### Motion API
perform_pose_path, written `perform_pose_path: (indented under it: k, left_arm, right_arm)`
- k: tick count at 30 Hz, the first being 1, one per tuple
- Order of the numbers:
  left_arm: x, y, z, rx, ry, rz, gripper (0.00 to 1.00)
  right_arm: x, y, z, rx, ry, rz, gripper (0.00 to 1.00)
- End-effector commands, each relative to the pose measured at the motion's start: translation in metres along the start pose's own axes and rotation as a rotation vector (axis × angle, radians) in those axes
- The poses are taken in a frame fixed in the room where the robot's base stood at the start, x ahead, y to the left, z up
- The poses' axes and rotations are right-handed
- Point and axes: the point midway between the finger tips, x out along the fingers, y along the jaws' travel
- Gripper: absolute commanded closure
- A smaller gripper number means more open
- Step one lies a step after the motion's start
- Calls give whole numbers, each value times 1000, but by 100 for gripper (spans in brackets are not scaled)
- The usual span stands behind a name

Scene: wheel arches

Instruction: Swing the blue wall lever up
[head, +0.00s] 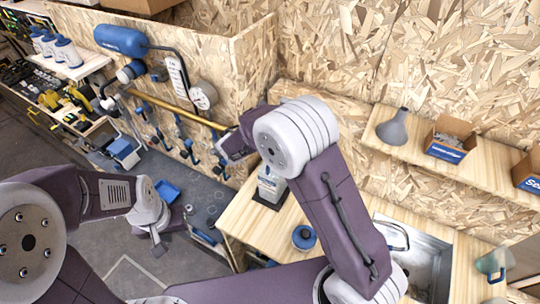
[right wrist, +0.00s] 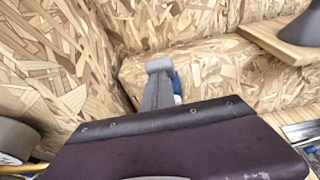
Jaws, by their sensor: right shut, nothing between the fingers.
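Several small blue levers or clamps (head: 187,149) are on the chipboard wall below a brass pipe; I cannot tell which is the wall lever. My right gripper (right wrist: 158,66) is shut and empty in the right wrist view, pointing at chipboard. A blue and white thing (right wrist: 177,88) shows just behind its fingers, mostly hidden; I cannot tell whether they touch. In the head view my right wrist is close to the wall's right end, and its fingertips are hidden. My left gripper (head: 157,243) hangs low over the grey floor, away from the wall; its opening is unclear.
A blue tank (head: 120,40) and a grey round fitting (head: 203,95) are on the wall. A wooden counter with a sink (head: 428,262) and a blue-lidded jar (head: 304,238) is at right. A shelf (head: 440,165) holds a grey funnel (head: 393,128) and boxes.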

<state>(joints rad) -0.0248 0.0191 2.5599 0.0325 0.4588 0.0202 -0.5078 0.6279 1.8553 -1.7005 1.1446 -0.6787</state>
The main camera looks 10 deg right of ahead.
Motion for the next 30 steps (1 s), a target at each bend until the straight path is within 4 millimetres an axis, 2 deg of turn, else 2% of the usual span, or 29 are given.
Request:
perform_pose_path:
  k: [6,12,30]
  left_arm:
    - [0,0,0,0,0,0,64]
    - [1,0,0,0,0,0,64]
    - [0,0,0,0,0,0,64]
  right_arm:
    - [14,-1,17,2,-1,-2,100]
    - [22,0,26,2,-1,0,100]
    - [27,-1,32,4,-8,-3,100]
